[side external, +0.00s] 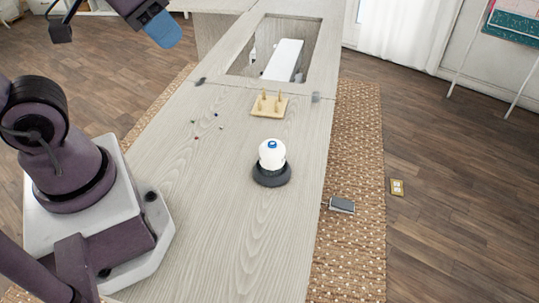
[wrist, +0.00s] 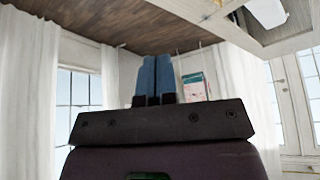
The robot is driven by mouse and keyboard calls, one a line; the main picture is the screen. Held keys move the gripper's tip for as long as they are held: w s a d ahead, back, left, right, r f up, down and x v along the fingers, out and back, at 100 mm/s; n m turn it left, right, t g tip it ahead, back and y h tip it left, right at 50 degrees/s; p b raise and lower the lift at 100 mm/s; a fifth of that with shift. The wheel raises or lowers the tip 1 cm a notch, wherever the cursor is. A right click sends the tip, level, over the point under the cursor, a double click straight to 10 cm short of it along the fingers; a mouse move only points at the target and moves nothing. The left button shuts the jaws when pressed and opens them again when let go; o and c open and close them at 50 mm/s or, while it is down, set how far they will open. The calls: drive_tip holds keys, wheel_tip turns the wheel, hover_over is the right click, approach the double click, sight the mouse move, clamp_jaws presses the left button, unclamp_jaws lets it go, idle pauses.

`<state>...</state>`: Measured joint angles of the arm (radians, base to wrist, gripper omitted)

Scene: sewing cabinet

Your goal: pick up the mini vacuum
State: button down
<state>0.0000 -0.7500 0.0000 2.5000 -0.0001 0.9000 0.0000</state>
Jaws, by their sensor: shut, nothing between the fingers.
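The mini vacuum (side external: 272,163) stands upright on the wooden cabinet top. It has a white domed body with a blue button on top and a dark round base. My gripper (side external: 163,29) is at the top left of the side external view, raised well above the cabinet and far from the vacuum. In the wrist view its two blue fingers (wrist: 153,78) are together with nothing between them. The vacuum is not in the wrist view.
A wooden spool holder (side external: 269,105) with upright pegs stands behind the vacuum. Several tiny pins (side external: 206,127) lie to its left. Beyond is a rectangular opening with a white machine (side external: 284,60). The front of the cabinet top (side external: 205,235) is clear.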

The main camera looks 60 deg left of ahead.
drive_tip(key=c, duration=1.8)
unclamp_jaws()
drive_tip(key=o, duration=1.6)
drive_tip(key=shift+o, duration=0.2)
drive_tip(key=w+d+f+m+g+y, duration=0.5)
drive_tip(key=w+f+m+g+y, duration=0.3)
drive_tip(key=w+f+m, duration=0.4)
drive_tip(key=m+t+y, duration=0.6)
drive_tip(key=m+y, duration=0.2)
drive_tip(key=y, duration=0.1)
approach(272, 153)
drive_tip(key=shift+w+d+f, duration=0.2)
drive_tip(key=shift+d+f, duration=0.05)
drive_tip(key=shift+f, duration=0.3)
drive_tip(key=shift+w+d+f, duration=0.2)
drive_tip(key=shift+d+f, duration=0.05)
drive_tip(key=shift+f, duration=0.25)
drive_tip(key=shift+a+f+y, duration=0.15)
drive_tip(key=shift+y, duration=0.15)
drive_tip(key=x, duration=1.2)
drive_tip(key=shift+a+f, duration=0.15)
drive_tip(key=shift+a, duration=0.15)
